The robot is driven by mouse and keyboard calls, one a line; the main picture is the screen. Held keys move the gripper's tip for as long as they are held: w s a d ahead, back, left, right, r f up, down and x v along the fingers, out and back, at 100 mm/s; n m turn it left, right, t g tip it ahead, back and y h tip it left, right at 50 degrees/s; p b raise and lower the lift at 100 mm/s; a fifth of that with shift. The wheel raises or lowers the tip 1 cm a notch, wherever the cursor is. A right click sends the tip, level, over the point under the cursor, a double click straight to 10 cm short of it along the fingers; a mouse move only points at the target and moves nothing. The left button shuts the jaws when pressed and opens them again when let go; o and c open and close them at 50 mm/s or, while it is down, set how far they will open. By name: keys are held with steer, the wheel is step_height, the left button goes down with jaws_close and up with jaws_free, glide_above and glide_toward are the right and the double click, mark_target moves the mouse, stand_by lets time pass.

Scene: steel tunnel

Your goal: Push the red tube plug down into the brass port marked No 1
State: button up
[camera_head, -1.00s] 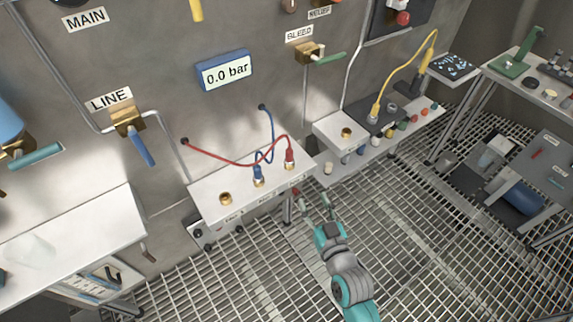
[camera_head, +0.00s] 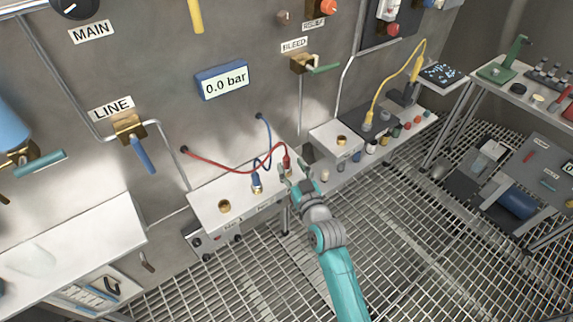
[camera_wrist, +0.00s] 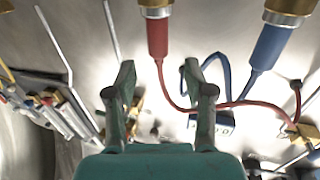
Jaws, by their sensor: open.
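The red tube plug (camera_head: 287,162) stands upright at the right end of the white port box (camera_head: 204,190), its red hose arching left to the wall. In the wrist view the red plug (camera_wrist: 157,38) meets a brass fitting (camera_wrist: 156,6); I cannot tell how deep it sits. The blue plug (camera_head: 256,180) stands in the middle port; the left brass port (camera_head: 224,206) is empty. My gripper (camera_head: 294,170) is open beside the red plug, partly hiding its port. In the wrist view its fingertips (camera_wrist: 160,75) are apart, with the plug beyond the gap. Port labels are unreadable.
A smaller white box with a brass port (camera_head: 342,140) stands to the right, beside a shelf with several coloured caps. The blue hose (camera_head: 268,135) loops close to the red one. The wall gauge (camera_head: 222,80) reads 0.0 bar. Open grating lies in front.

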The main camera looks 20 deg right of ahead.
mark_target(286, 156)
steer(key=w, duration=0.5)
jaws_close()
